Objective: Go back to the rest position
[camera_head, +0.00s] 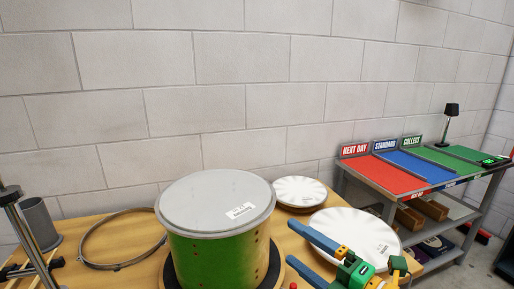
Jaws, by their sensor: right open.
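My right gripper (289,240) is at the lower right of the head view, with its two blue fingers spread apart and pointing left. It is open and nothing shows between the fingers. The fingertips are just right of a green drum (215,255) with a grey top (214,200) that bears a white label. The gripper overlaps the front of a large white round drumhead (365,232) in the picture; I cannot tell whether it touches it. My left gripper is not in view.
The wooden bench (95,230) also bears a metal hoop (95,262), a grey cup (40,222) and a smaller white drumhead (300,191). A shelf unit with red (382,176), blue and green lanes and a black lamp (450,112) stands at right. A block wall closes the back.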

